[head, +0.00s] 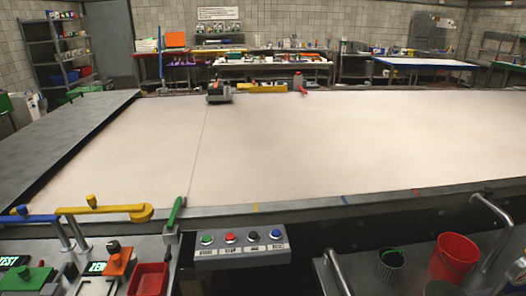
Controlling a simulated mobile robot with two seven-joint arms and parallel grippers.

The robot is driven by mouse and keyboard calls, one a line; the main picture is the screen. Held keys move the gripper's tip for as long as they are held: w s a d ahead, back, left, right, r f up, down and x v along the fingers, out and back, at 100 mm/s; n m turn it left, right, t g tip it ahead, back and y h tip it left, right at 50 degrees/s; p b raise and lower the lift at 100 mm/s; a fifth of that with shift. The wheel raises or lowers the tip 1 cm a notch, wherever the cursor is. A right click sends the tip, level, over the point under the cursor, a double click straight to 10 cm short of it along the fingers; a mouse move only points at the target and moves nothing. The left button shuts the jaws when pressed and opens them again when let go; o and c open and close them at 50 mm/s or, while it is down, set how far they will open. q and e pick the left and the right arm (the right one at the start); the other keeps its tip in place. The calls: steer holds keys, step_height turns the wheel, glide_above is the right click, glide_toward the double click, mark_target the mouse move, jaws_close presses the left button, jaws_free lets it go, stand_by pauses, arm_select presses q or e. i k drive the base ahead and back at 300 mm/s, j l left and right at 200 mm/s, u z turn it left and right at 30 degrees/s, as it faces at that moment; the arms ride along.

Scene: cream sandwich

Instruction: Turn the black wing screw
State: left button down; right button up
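No part is clear enough to be named the black wing screw with certainty. A small black knob (113,246) stands by an orange block (118,263) at the lower left. Another small dark part (70,271) sits beside a green block (28,279). A dark device (218,93) stands at the far edge of the large pale table surface (330,150), too small to make out a screw on it. Neither of my grippers is in view.
A control box (240,256) with several coloured buttons is at the near edge. Yellow (105,209) and blue (28,219) bars, a green lever (175,213) and a red tray (149,279) are left. A red bucket (454,258) stands right. The pale surface is mostly clear.

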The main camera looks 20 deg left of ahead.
mark_target(168, 255)
steer(key=u, duration=1.45)
